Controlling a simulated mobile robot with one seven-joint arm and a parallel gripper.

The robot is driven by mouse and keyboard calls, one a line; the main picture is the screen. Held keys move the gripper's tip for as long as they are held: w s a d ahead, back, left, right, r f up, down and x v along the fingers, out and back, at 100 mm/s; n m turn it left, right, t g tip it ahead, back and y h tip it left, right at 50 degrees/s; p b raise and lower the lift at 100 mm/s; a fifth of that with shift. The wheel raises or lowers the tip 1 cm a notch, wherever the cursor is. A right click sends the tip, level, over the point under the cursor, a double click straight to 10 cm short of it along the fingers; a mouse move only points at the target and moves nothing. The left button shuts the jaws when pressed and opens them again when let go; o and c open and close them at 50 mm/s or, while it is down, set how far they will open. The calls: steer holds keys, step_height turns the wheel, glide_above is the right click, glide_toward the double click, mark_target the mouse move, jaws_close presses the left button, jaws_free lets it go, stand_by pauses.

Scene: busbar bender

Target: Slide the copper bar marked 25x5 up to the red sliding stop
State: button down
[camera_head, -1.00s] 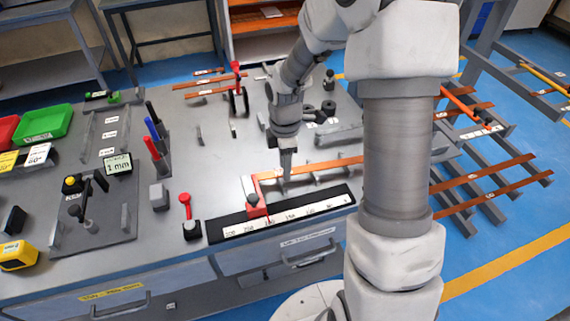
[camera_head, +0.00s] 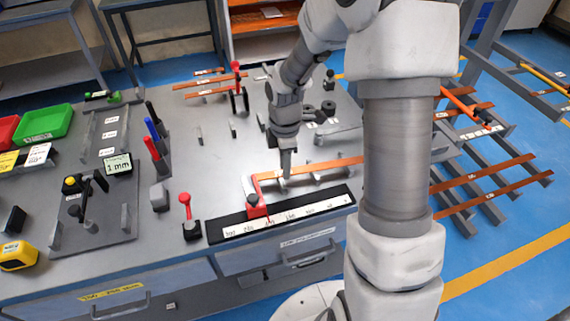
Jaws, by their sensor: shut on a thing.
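The copper bar (camera_head: 326,166) lies on low supports behind the white ruler scale, its right part hidden behind my arm. Its marking is too small to read. The red sliding stop (camera_head: 256,204) stands on the scale at the bar's left end. The bar's end looks close against the stop, but I cannot tell whether they touch. My gripper (camera_head: 286,173) points down over the bar near that left end and is shut on it; the fingertips are small and partly hidden.
The ruler scale (camera_head: 290,217) runs along the bench front. A red-handled clamp (camera_head: 188,216) stands left of the stop. Other copper bars (camera_head: 483,173) lie on the rack at right.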

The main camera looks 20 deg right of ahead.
stand_by(0.4)
steer(key=c, duration=0.5)
jaws_free()
steer(key=shift+c, duration=0.2)
step_height(320, 180, up, 18)
steer(key=p, duration=0.2)
steer(key=shift+f+p, duration=0.25)
steer(key=shift+p, duration=0.05)
